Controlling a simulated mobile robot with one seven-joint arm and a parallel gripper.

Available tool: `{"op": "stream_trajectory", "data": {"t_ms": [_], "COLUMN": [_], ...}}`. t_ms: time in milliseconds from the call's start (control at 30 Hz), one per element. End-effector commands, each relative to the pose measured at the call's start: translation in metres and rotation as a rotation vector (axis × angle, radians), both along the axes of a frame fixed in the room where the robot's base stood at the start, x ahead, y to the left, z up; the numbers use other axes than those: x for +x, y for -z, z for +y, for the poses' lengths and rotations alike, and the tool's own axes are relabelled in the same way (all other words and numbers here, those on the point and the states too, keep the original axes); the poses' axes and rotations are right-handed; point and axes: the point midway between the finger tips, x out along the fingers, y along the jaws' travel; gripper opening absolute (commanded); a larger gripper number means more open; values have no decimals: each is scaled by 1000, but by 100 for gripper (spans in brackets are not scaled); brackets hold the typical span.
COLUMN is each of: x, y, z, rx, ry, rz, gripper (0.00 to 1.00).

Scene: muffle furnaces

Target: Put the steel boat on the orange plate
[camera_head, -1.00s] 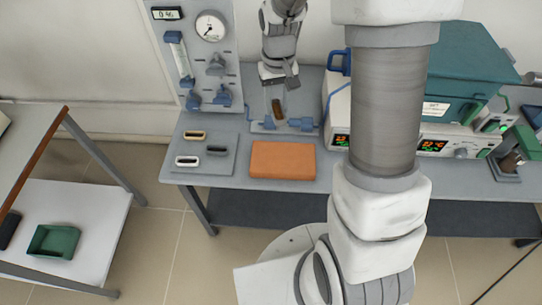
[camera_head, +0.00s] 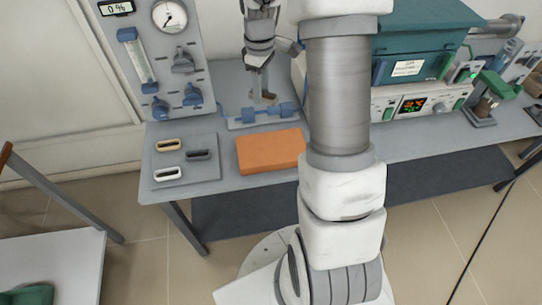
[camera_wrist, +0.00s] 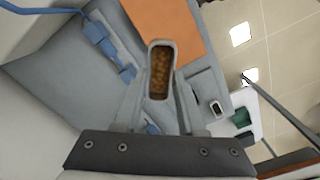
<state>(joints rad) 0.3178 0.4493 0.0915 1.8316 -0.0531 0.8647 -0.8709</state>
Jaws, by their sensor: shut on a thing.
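My gripper (camera_wrist: 160,97) is shut on a grey metal-looking boat (camera_wrist: 160,48) with brown granular contents, apparently the steel boat. In the head view the held boat (camera_head: 269,97) is small and partly hidden by my gripper (camera_head: 262,90). It is held up above the bench behind the orange plate (camera_head: 270,151), apart from it. The plate lies flat and bare on the grey bench. In the wrist view the plate (camera_wrist: 165,22) is beyond the boat, at the top.
A grey tray (camera_head: 205,172) left of the plate holds a tan boat (camera_head: 168,145), a dark boat (camera_head: 199,155) and a white boat (camera_head: 167,174). A blue fixture (camera_head: 262,115) stands behind the plate. A gauge panel (camera_head: 165,60) is at the left, a teal furnace (camera_head: 425,45) at the right.

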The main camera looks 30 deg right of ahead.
Motion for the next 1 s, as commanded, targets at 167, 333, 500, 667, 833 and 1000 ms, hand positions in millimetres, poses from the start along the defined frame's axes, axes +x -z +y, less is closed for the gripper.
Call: {"op": "stream_trajectory", "data": {"t_ms": [167, 333, 500, 667, 833, 1000], "x": [3, 1, -2, -5, -14, -26], "y": [38, 55, 63, 69, 89, 113], "z": [-52, -91, -113, -112, -79, -42], "rx": [0, 1, 0, 1, 3, 2], "ry": [-245, -452, -578, -622, -629, -628], "rz": [-2, -3, -3, -1, 0, 1], "gripper": [0, 0, 0, 0, 0, 0]}}
